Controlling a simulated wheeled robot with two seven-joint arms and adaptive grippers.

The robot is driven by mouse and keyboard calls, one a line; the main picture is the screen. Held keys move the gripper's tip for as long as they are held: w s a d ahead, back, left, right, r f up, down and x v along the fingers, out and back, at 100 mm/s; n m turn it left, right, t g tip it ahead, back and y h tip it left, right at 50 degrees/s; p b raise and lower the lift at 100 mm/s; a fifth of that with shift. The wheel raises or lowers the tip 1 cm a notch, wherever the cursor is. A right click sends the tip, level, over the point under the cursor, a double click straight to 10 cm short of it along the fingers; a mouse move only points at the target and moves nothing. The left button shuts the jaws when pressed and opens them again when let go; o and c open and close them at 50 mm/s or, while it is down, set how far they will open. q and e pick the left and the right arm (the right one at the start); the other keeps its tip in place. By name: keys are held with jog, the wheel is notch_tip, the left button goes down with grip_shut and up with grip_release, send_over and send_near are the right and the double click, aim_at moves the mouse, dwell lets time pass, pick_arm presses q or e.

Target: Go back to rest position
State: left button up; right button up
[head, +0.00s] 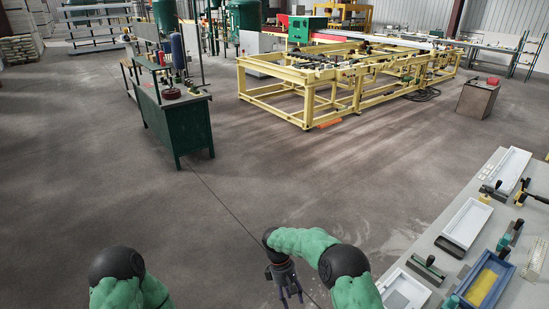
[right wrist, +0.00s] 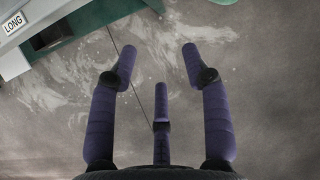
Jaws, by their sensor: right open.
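My right gripper (head: 290,297) hangs in front of my body at the bottom centre of the head view, pointing down over bare floor. In the right wrist view its dark purple fingers (right wrist: 158,68) are spread open with nothing between them. Of my left arm, a green link with a black joint shows at the bottom left of the head view. My left gripper is outside both views.
A grey worktable (head: 415,267) with white trays, a blue tray (head: 464,283) and clamps stands at the right. A green bench (head: 185,132) stands upper left and a yellow frame machine (head: 308,101) at the back. The floor (head: 300,180) between is clear.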

jog(key=s+f+m+t+y, duration=0.1)
jog(key=s+f+m+y, duration=0.45)
jog(key=s+f, duration=0.75)
jog(key=s+d+r+m+t+y, duration=0.1)
jog(key=s+d+m+t, duration=0.15)
jog(key=s, duration=0.45)
jog(key=s+d+r+m+t+y, duration=0.1)
jog(key=s+d+m, duration=0.1)
jog(key=s+m, duration=0.35)
notch_tip(320, 180, down, 11)
jog(key=s+n+b, duration=0.1)
jog(key=b, duration=1)
jog(key=shift+f+h, duration=0.1)
jog(key=shift+h, duration=0.15)
